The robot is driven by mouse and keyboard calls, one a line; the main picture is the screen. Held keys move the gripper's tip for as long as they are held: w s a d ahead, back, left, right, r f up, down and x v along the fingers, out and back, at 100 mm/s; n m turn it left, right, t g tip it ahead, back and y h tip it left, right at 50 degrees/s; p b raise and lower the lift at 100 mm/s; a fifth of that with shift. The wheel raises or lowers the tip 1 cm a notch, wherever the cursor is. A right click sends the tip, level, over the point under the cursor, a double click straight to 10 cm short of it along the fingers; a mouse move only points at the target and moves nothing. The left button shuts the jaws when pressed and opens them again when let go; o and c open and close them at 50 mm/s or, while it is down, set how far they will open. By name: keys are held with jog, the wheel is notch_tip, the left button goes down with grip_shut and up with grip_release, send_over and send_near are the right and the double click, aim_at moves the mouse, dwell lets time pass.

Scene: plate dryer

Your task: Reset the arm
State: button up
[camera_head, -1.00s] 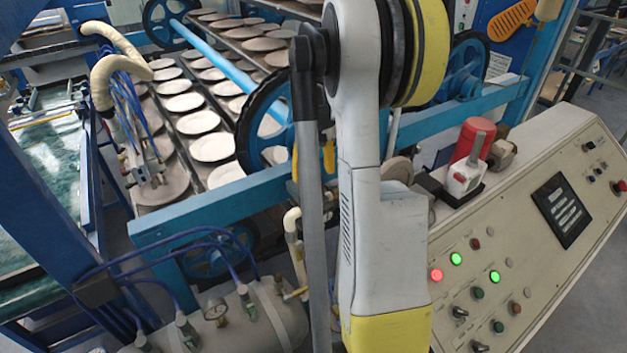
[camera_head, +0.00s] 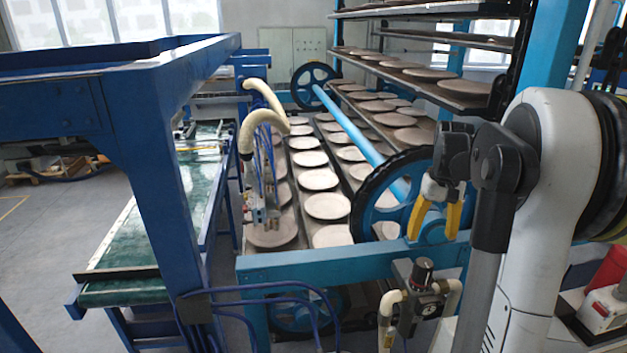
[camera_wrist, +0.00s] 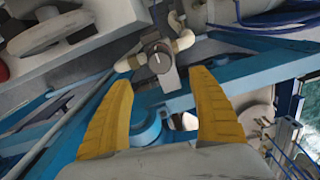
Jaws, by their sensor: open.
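My gripper (camera_head: 434,212) has two yellow fingers and shows at the right of the head view, in front of the blue wheel and frame of the plate dryer. My white arm (camera_head: 545,200) stands at the right and hides part of the dryer. In the wrist view my gripper (camera_wrist: 162,110) has its fingers spread apart with nothing between them. A grey valve knob (camera_wrist: 160,60) with beige pipe elbows lies beyond the fingertips, and a blue beam (camera_wrist: 195,92) crosses behind them.
Rows of round plates (camera_head: 318,179) lie on the dryer racks. A blue steel post (camera_head: 150,170) and a green conveyor (camera_head: 130,245) stand to the left. The valve (camera_head: 421,290) sits below my gripper. A red and white device (camera_head: 606,305) is at the lower right.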

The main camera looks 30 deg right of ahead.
jog(key=w+a+f+n+t+h+b, duration=0.1)
jog(key=a+f+n+t+b, duration=0.15)
jog(key=a+b, duration=0.75)
jog(key=s+a+f+n+t+b, duration=0.1)
jog(key=s+a+f+b, duration=0.2)
jog(key=a, duration=0.6)
jog(key=s+a+f+n+t+b, duration=0.1)
jog(key=s+a+f+t+b, duration=0.1)
jog(key=a+f, duration=0.6)
jog(key=s+a+f+n+t+y+b, duration=0.1)
jog(key=s+a+f+b, duration=0.3)
jog(key=a, duration=0.6)
notch_tip(320, 180, down, 2)
jog(key=shift+s+a+f+t+b, duration=0.25)
jog(key=shift+t+b, duration=0.1)
jog(key=shift+b, duration=0.9)
